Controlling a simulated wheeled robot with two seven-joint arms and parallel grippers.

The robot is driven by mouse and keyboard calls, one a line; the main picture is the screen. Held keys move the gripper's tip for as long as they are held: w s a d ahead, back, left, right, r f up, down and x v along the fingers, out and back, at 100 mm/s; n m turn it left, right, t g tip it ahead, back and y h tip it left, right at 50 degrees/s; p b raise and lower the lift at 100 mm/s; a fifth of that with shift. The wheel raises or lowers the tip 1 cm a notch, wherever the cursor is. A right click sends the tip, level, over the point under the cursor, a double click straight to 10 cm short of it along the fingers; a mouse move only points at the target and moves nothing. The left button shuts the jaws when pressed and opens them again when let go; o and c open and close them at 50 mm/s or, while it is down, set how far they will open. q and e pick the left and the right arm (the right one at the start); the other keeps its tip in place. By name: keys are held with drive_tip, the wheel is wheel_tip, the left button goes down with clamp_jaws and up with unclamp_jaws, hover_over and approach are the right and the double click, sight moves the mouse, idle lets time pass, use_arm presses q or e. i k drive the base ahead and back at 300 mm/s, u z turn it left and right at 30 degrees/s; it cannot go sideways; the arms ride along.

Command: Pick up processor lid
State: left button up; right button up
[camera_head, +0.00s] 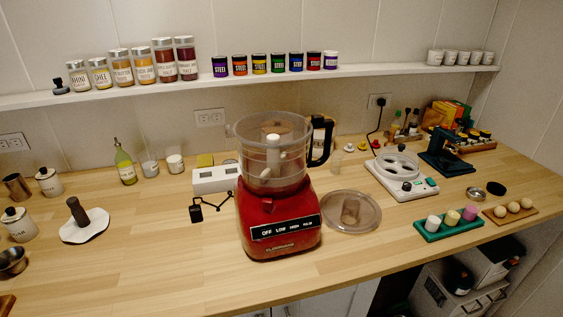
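The processor lid (337,216) is a round, clear, greyish disc with a short feed tube (351,209) standing up near its middle. It lies flat on the wooden counter, just right of the red food processor (277,220). The processor has a clear bowl (262,160) with a black handle (322,144) on its right side. The bowl's top looks open, and a pale central piece shows inside. Neither of my grippers is in view.
A white appliance (401,178) stands right of the lid, and a green tray (449,225) with small cups is further right. A white box (214,180) and black cable are left of the processor. The counter (370,250) in front of the lid is clear. A jar shelf (400,70) runs above.

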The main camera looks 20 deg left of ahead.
sight(347, 210)
drive_tip(key=z, duration=1.85)
drive_tip(key=i, duration=2.15)
drive_tip(key=u, duration=3.15)
drive_tip(key=i, duration=0.5)
drive_tip(key=u, duration=0.05)
